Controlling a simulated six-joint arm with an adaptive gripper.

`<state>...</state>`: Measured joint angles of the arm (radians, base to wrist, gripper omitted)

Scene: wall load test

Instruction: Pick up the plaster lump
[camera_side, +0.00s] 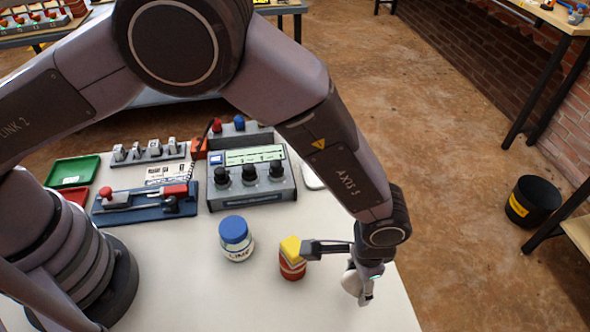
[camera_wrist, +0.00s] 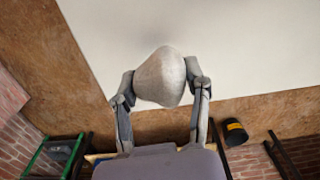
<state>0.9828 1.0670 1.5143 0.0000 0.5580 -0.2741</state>
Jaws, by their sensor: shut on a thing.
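The plaster lump (camera_wrist: 160,77) is a pale grey-white rounded lump. In the wrist view it sits between the two fingers of my gripper (camera_wrist: 160,84), one finger pressed on each side. In the side view my gripper (camera_side: 361,284) is at the right part of the white table, pointing down, with the white lump (camera_side: 351,283) partly hidden by the fingers. I cannot tell whether the lump touches the table top.
A red jar with a yellow top (camera_side: 291,258) stands just left of my gripper. A blue-lidded jar (camera_side: 236,238) stands further left. A grey control box with knobs (camera_side: 250,180) is behind them. The table's right edge (camera_side: 405,290) is close; a black bin (camera_side: 533,201) stands on the floor.

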